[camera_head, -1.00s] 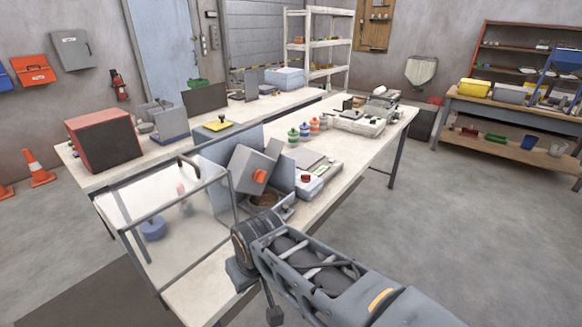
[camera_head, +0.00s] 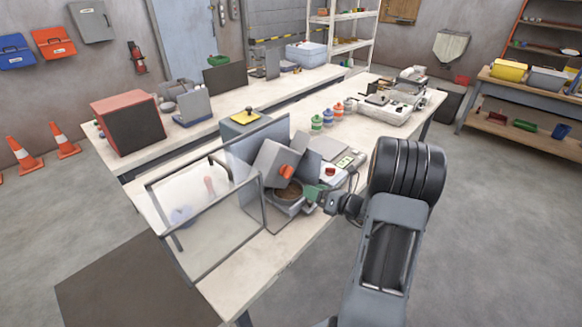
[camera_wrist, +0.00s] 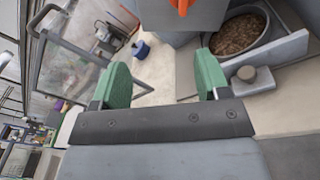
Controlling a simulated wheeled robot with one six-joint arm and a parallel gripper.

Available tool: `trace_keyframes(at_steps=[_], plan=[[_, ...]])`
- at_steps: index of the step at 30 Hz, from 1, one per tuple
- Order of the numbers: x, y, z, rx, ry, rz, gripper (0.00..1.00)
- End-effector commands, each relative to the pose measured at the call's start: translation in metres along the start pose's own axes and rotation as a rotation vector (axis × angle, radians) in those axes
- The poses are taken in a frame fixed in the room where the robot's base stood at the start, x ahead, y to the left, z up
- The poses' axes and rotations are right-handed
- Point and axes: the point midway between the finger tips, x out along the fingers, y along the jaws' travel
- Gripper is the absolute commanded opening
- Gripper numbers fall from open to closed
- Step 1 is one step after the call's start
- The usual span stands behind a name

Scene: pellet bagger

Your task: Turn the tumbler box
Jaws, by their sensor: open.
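The tumbler box is a grey tilted box (camera_head: 272,163) with an orange knob (camera_head: 286,171) on its side, mounted before an upright grey panel. In the wrist view its grey underside (camera_wrist: 205,12) and the orange knob (camera_wrist: 183,5) show at the top edge. Below the box a bowl of brown pellets (camera_head: 291,190) sits in a grey holder; the pellets (camera_wrist: 238,33) also show in the wrist view. My gripper (camera_head: 314,194) has green fingers, near and right of the bowl. In the wrist view my gripper (camera_wrist: 160,80) is open, with nothing between its fingers.
A clear guard with a grey frame (camera_head: 205,215) stands left of the box. A device with a red button (camera_head: 329,171) stands close behind my gripper. Several coloured bottles (camera_head: 327,116) stand farther back. The front bench strip is clear.

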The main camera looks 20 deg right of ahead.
Motion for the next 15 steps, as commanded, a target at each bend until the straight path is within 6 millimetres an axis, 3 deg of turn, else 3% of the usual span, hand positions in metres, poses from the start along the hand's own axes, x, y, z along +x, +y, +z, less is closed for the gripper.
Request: trace_keyframes(at_steps=[3,7,15], plan=[[-0.008,-0.019,0.008,0.087,-0.084,-0.05,0.69],[-0.001,-0.027,0.012,0.12,-0.117,-0.067,0.69],[0.05,-0.03,0.018,0.12,-0.115,-0.066,0.69]])
